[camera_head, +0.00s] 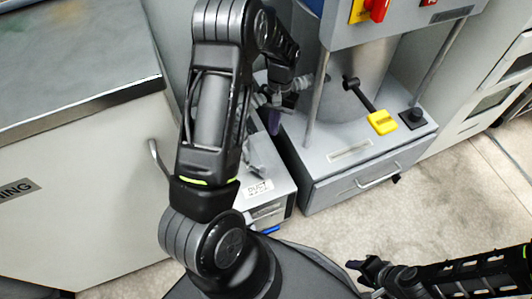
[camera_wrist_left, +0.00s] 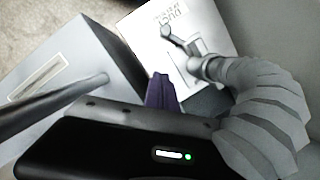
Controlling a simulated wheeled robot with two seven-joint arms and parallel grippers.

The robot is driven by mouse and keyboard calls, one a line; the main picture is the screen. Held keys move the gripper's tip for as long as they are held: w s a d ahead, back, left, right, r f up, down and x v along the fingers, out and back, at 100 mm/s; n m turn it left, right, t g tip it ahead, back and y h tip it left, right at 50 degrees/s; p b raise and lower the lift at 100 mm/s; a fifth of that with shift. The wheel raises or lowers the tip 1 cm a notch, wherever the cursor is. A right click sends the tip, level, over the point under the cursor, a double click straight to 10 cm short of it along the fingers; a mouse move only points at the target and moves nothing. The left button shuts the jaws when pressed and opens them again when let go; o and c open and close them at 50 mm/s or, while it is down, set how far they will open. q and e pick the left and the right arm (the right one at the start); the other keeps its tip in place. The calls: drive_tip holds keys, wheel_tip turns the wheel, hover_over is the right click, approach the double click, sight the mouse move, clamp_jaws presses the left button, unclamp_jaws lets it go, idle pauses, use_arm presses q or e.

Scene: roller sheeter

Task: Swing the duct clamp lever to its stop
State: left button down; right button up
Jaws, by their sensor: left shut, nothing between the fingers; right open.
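The duct clamp lever (camera_wrist_left: 176,38) is a short grey bar with a knobbed end in the left wrist view. It reaches up and left from the collar at the end of the ribbed grey duct (camera_wrist_left: 262,95), over a white panel marked DUCT (camera_wrist_left: 160,72). My left gripper (camera_wrist_left: 161,82) shows purple fingers, shut and empty, below the lever in that picture and apart from it. In the head view my left gripper (camera_head: 274,122) is beside the machine's left side; my arm hides much of the duct. My right gripper (camera_head: 365,272) is open and empty at the lower right.
The grey machine base (camera_head: 365,160) stands right of my left gripper, with a post, a yellow-handled lever (camera_head: 382,122) and a black knob (camera_head: 412,117). A large cabinet (camera_head: 90,190) stands at the left. Floor (camera_head: 400,215) is clear in front of the machine.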

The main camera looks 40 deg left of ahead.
use_arm(q)
drive_tip(key=b, duration=0.3)
approach(258, 170)
drive_tip(key=w+f, duration=0.4)
drive_tip(key=f, duration=0.1)
drive_tip(key=shift+w+d+f, duration=0.15)
drive_tip(key=shift+w+d, duration=0.05)
drive_tip(key=shift+d, duration=0.1)
drive_tip(key=s, duration=0.1)
drive_tip(key=s+d, duration=0.1)
drive_tip(key=s, duration=0.1)
drive_tip(key=shift+s+f, duration=0.1)
drive_tip(key=shift+s, duration=0.15)
drive_tip(key=shift+s+d, duration=0.1)
drive_tip(key=shift+s, duration=0.1)
